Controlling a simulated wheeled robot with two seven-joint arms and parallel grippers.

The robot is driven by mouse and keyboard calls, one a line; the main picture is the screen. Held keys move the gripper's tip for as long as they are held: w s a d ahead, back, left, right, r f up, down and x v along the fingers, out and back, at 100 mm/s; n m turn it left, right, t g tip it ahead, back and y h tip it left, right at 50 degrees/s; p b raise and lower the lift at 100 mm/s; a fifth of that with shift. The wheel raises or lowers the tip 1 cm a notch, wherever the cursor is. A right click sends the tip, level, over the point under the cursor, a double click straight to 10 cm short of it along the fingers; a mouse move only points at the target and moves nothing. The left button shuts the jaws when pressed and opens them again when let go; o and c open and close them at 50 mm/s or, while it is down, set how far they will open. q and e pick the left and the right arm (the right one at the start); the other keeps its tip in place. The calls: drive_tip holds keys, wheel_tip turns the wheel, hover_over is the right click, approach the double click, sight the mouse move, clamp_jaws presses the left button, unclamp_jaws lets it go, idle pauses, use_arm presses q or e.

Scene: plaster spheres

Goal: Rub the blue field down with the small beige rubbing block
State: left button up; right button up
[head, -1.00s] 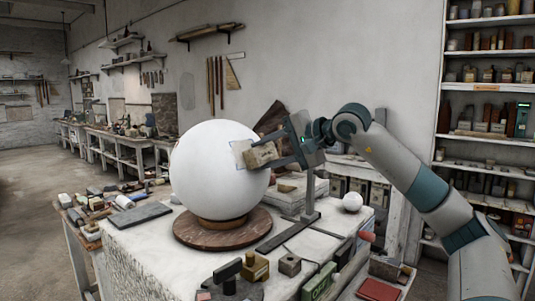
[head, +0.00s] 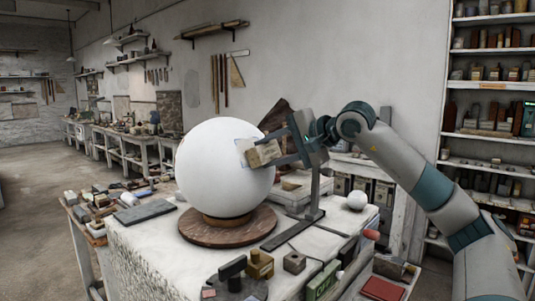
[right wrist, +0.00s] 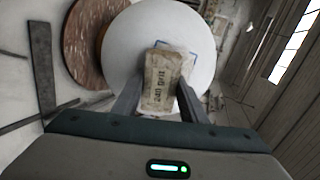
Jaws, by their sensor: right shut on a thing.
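My right gripper (head: 274,153) is shut on the small beige rubbing block (head: 264,153), at the right side of a large white plaster sphere (head: 220,165). In the right wrist view the block (right wrist: 162,82) reads "240 grit" and sits between the fingers. The blue field is a thin blue outline (right wrist: 192,58) on the sphere, partly hidden behind the block. The block is at the sphere's surface over the field; I cannot tell whether it touches. The sphere rests on a round reddish-brown base (head: 228,232). My left gripper is not in view.
A metal stand (head: 312,200) is right of the sphere, near a small white ball (head: 357,201). Blocks, including a green box (head: 322,281), lie along the front of the table. A dark grey slab (head: 145,212) lies at left.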

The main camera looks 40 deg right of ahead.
sight(277, 149)
drive_tip(key=shift+w+d, duration=0.1)
drive_tip(key=shift+d, duration=0.5)
drive_tip(key=shift+w+d+r, duration=0.1)
drive_tip(key=shift+w+d, duration=0.1)
drive_tip(key=shift+d, duration=0.8)
drive_tip(key=shift+a, duration=0.1)
drive_tip(key=shift+s+a, duration=0.3)
drive_tip(key=shift+a, duration=0.05)
drive_tip(key=shift+s+a+r, duration=0.25)
drive_tip(key=shift+s+a, duration=0.25)
drive_tip(key=shift+a, duration=0.05)
drive_tip(key=shift+s+b, duration=0.1)
drive_tip(key=shift+b, duration=0.2)
drive_tip(key=shift+b+v, duration=0.4)
drive_tip(key=shift+v, duration=0.7)
